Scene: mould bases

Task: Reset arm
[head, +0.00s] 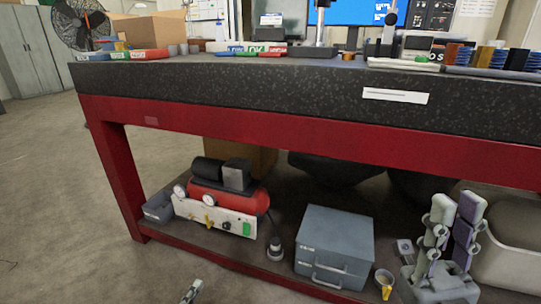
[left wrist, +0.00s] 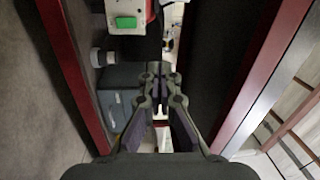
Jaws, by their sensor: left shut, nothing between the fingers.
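Only the tip of my left gripper (head: 192,291) shows at the bottom edge of the head view, in front of the workbench. In the left wrist view its two dark fingers (left wrist: 158,76) meet at the tips with nothing between them. My right gripper (head: 456,215) stands at the lower right of the head view, fingers pointing up, in front of the lower shelf. Its two grey fingers are apart, and I see nothing held between them.
The workbench has a dark top (head: 250,95) and red frame (head: 270,140). Its lower shelf holds a red compressor (head: 226,197), a grey metal box (head: 335,245) and a pale bin (head: 512,262). Open floor (head: 50,200) lies left. Red rails flank my left gripper in the wrist view.

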